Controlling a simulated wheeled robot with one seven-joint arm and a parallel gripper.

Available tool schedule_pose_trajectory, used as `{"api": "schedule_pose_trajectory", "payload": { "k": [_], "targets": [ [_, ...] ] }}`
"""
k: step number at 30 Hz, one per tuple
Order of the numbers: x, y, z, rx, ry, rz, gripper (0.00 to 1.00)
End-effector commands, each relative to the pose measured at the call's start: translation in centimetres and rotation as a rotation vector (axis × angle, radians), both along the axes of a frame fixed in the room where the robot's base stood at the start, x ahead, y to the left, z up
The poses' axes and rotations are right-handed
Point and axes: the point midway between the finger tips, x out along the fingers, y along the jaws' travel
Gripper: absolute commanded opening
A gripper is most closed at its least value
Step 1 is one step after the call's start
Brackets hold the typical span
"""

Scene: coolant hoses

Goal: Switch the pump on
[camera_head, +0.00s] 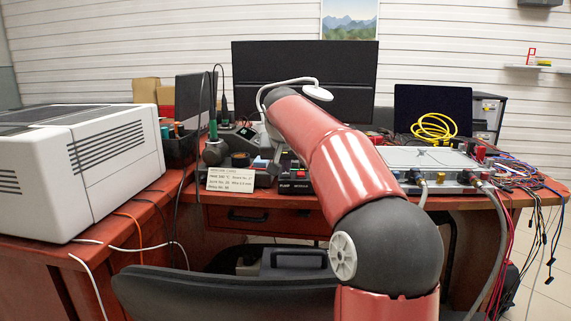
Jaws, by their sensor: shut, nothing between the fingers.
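A small black box (296,187) stands at the front edge of the desk, just left of my arm. It has red and light-coloured parts on top and lettering on its front too small to read surely. I cannot tell whether it is the pump's switch, or whether the pump is on. A silver unit (430,161) stands right of my arm, with connectors on its front and thick grey hoses hanging from it. My red arm reaches over the desk between the two.
A sign card (236,180) stands left of the black box. A large white machine (85,165) fills the left side. A dark chair back (225,292) stands in front of the desk. Loose cables (545,205) hang at the right. A white lamp (318,92) overhangs the desk.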

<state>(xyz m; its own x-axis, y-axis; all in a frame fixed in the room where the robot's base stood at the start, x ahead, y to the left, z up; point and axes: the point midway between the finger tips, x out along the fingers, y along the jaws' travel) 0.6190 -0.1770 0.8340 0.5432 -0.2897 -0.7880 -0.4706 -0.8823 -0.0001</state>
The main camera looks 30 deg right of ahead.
Motion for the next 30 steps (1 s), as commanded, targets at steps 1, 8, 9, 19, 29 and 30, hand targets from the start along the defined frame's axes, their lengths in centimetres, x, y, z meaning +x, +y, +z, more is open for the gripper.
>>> {"api": "schedule_pose_trajectory", "payload": {
  "k": [1,8,9,19,29,30],
  "targets": [
    [0.0,0.0,0.0,0.000,-0.001,0.000,0.00],
    [-0.2,0.2,-1.4,-0.029,-0.053,0.001,0.00],
    [-0.2,0.2,-1.0,-0.031,-0.056,0.001,0.00],
    [-0.1,0.1,-0.4,-0.029,-0.053,0.001,0.00],
    [-0.1,0.2,1.0,-0.029,-0.053,0.001,0.00],
    [-0.1,0.1,1.0,-0.029,-0.053,0.001,0.00]
  ]
}}
